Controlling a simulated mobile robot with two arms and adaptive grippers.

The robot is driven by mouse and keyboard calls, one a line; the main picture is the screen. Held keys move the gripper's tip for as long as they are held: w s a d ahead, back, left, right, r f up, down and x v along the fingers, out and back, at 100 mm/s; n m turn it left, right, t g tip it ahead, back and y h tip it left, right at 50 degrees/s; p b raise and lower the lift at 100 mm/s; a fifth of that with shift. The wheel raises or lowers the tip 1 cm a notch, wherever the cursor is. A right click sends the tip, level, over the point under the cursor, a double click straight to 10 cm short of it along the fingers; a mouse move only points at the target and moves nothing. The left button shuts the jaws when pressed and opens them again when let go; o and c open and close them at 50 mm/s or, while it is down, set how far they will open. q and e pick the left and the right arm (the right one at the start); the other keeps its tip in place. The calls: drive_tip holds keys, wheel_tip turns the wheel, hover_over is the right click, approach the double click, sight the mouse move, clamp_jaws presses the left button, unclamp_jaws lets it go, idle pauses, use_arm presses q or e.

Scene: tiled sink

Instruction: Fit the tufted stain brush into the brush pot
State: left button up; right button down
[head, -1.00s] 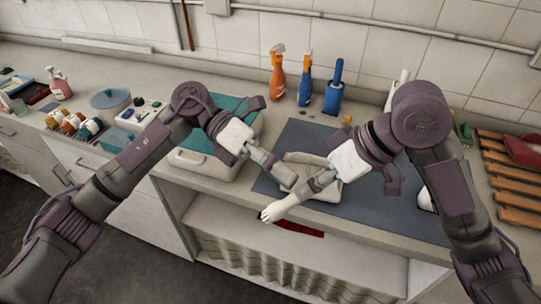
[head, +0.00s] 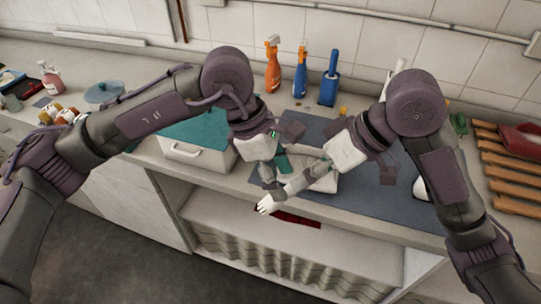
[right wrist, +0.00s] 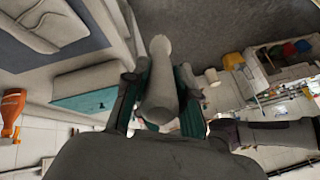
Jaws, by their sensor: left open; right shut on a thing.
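My right gripper (head: 287,188) is shut on a pale, rounded thing, apparently the stain brush. Its white end with several short tufts (head: 266,207) sticks out over the counter's front edge. In the right wrist view the pale shaft (right wrist: 160,90) lies between teal finger pads. My left gripper (head: 270,177) is open, close beside the right gripper; the two overlap in the head view, and I cannot tell whether they touch. A blue pot (head: 328,93) with a blue handle standing in it is at the back wall; I cannot tell if it is the brush pot.
A dark grey mat (head: 385,197) covers the middle of the counter, with a pale shallow object (head: 326,182) on it. A white box with a teal top (head: 199,152) stands left. Orange (head: 272,75) and blue-and-orange (head: 301,75) spray bottles line the wall. A wooden rack (head: 512,170) is right.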

sight(285, 186)
use_arm(q)
drive_tip(key=shift+x, duration=2.6)
drive_tip(key=shift+s, duration=0.1)
clamp_jaws()
use_arm(e)
drive_tip(key=c, duration=0.9)
unclamp_jaws()
drive_tip(key=shift+o, duration=0.2)
